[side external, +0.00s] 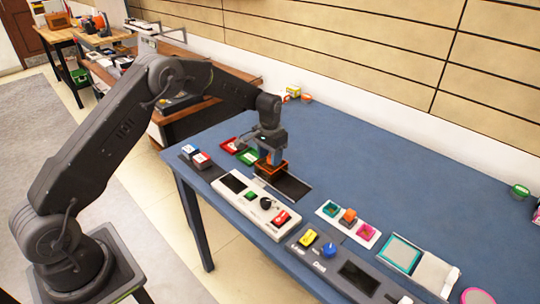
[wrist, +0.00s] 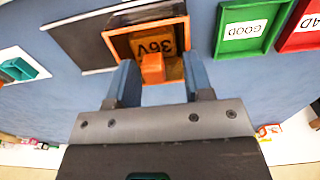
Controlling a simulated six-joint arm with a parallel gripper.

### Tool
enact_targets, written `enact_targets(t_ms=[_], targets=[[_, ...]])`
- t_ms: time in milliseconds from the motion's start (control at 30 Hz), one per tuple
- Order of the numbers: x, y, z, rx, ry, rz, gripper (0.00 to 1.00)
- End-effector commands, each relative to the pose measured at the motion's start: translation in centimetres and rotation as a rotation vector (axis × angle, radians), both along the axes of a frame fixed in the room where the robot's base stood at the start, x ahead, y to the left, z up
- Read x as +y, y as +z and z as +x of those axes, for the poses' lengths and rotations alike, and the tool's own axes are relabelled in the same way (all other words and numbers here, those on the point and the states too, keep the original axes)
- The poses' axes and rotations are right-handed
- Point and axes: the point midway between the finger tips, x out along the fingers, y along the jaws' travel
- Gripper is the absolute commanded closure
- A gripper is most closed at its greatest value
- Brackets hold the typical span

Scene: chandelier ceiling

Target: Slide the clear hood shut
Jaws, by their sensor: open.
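The hood appears as an orange-framed box (wrist: 180,26) in the wrist view, with "36V" lettering visible within its frame. An orange block-like handle (wrist: 152,68) stands at its near edge. In the side view the orange frame (side external: 272,168) sits at the upper-left end of a dark plate (side external: 292,187); the clear panel itself is hard to make out. My gripper (wrist: 160,66) is open, with its blue-grey fingers on either side of the handle, apart from it. In the side view my gripper (side external: 270,156) is directly over the orange frame and hides part of it.
A green tray (wrist: 243,30) marked GOOD and a red tray (wrist: 302,28) lie beside the hood. In the side view a white console (side external: 257,207) and a dark console (side external: 330,257) line the near edge. The blue table (side external: 390,170) is largely clear behind.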

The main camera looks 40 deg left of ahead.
Motion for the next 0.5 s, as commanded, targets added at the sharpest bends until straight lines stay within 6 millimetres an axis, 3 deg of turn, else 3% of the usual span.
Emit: enact_targets(t_ms=[233, 500], targets=[[-0.1, 1.5, 0.1, -0.003, 0.0, -0.001, 0.53], [-0.1, 7.3, 0.0, -0.004, 0.0, 0.0, 0.53]])
